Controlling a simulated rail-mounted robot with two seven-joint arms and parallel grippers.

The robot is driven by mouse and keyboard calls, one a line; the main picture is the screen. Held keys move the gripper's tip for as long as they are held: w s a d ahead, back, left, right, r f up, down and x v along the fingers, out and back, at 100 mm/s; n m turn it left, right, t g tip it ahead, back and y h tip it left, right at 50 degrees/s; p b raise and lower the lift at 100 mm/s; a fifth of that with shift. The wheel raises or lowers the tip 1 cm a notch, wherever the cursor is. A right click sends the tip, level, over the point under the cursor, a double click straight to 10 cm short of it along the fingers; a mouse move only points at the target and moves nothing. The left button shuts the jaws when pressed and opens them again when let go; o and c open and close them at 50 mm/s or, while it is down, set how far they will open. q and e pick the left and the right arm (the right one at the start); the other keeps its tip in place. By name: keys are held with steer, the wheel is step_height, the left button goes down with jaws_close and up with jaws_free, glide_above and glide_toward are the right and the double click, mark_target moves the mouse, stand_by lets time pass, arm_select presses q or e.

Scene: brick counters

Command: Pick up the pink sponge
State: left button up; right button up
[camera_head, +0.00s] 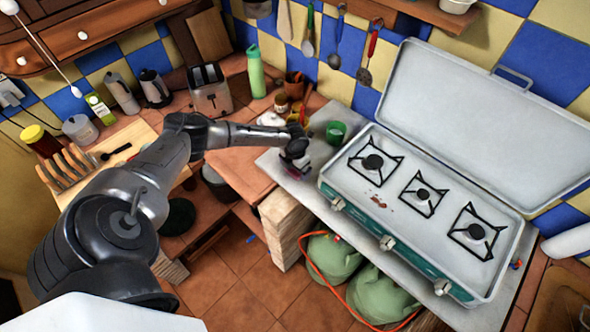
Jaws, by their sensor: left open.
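The pink sponge (297,172) lies on the grey counter slab left of the camping stove and shows only as a small pink patch. My left gripper (294,162) reaches in from the left and is directly over the sponge, hiding most of it. The gripper is open. I cannot tell whether its fingers straddle or touch the sponge. My right gripper is not in view.
The open camping stove (400,222) stands just right of the gripper. A green cup (336,132) is close behind it. A toaster (209,92) and a green bottle (256,74) stand further back. Utensils (335,45) hang on the wall.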

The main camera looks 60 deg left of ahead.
arm_select(q)
steer(key=shift+f, duration=0.4)
steer(key=shift+c, duration=0.5)
steer(key=c, duration=0.8)
step_height(320, 180, up, 10)
steer(key=shift+r, duration=0.1)
